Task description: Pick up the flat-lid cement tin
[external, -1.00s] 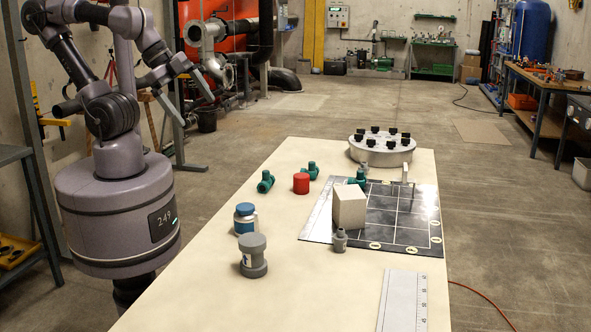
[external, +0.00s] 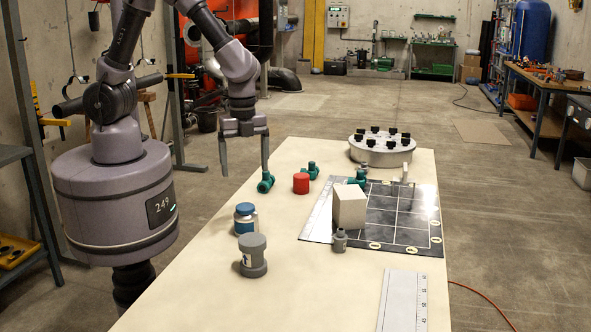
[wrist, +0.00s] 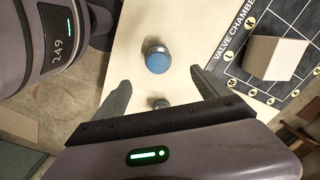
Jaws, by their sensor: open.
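A small tin with a round blue lid and a white and blue body (external: 246,219) stands upright on the table's left side; its lid faces up in the wrist view (wrist: 157,61). A grey, flat-topped container with a small label (external: 253,256) stands upright closer to the external camera. I cannot tell for sure which is the flat-lid cement tin. My gripper (external: 244,172) is open and empty, pointing down above the table. In the wrist view a small grey top (wrist: 160,104), apparently the grey container, shows between the fingers, partly hidden by the gripper body.
A red cylinder (external: 301,183) and teal fittings (external: 266,182) stand behind the tins. A round flange (external: 381,152) is at the back. The near table is mostly clear.

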